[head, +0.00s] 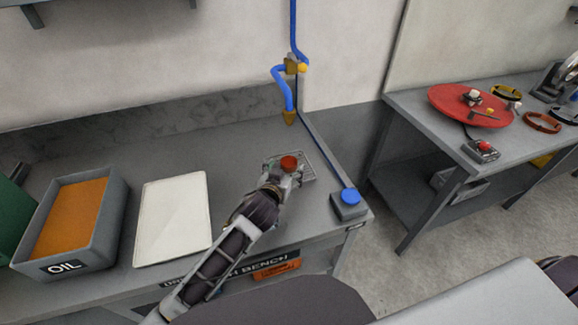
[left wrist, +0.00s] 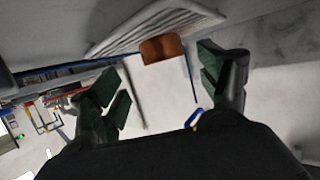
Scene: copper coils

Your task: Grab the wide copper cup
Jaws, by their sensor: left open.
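The wide copper cup (head: 289,162) stands on a wire rack on the bench, and its orange-red top shows just beyond my left gripper (head: 282,175). The gripper hides its lower part in the head view. In the left wrist view the copper cup (left wrist: 162,48) appears upside down against the rack, between and a little beyond the two green-padded fingers of my left gripper (left wrist: 158,72). The fingers are spread wide, with gaps on both sides of the cup. My right gripper is not in view.
A blue hose with a brass nozzle (head: 289,117) hangs behind. A white board (head: 173,220) and an oil bin (head: 111,221) are at left. A red disc (head: 456,108) sits on the right table.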

